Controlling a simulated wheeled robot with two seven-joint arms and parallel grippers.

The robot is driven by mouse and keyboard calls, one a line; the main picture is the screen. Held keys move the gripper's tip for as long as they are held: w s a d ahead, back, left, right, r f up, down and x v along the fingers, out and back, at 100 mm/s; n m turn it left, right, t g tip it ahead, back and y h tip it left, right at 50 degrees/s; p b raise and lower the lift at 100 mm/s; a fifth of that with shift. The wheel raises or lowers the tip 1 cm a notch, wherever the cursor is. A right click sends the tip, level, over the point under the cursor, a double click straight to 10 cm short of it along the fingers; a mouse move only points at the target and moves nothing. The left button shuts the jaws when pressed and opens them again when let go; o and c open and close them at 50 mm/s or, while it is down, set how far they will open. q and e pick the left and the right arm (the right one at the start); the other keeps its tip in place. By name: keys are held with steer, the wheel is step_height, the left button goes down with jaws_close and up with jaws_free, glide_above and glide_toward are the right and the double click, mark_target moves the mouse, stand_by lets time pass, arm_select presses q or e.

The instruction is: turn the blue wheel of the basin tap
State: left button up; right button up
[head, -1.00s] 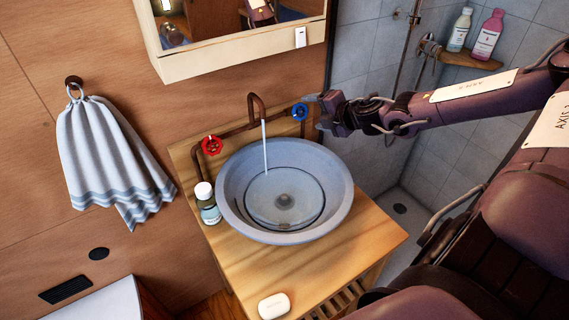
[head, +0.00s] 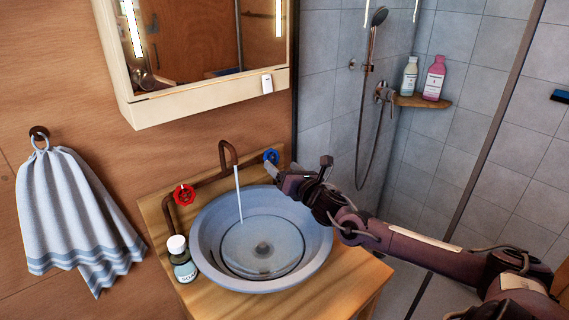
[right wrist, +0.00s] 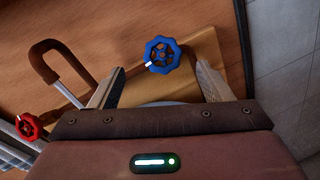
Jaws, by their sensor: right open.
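The blue wheel (head: 271,156) is at the right end of the copper pipe of the basin tap (head: 228,150). A stream of water falls from the spout into the grey basin (head: 205,225). My right gripper (head: 272,172) is open and empty, close to the front of the blue wheel. In the right wrist view the blue wheel (right wrist: 162,54) shows whole, with a white mark at its lower left. It lies in the gap between the open fingers (right wrist: 155,86), slightly beyond their tips, and no contact shows. My left gripper is not in view.
The red wheel (head: 184,195) is at the left end of the pipe. A small bottle (head: 182,260) stands left of the basin on the wooden counter (head: 222,303). A mirror cabinet (head: 205,100) hangs above. The shower corner lies to the right.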

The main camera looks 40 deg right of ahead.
mark_target(273, 157)
steer(key=w, duration=0.2)
steer(key=w+p, duration=0.1)
steer(key=w, duration=0.2)
steer(key=w+d, duration=0.1)
steer(key=w, duration=0.1)
steer(key=shift+w, duration=0.4)
steer(key=c, duration=1)
steer(key=shift+h, duration=0.3)
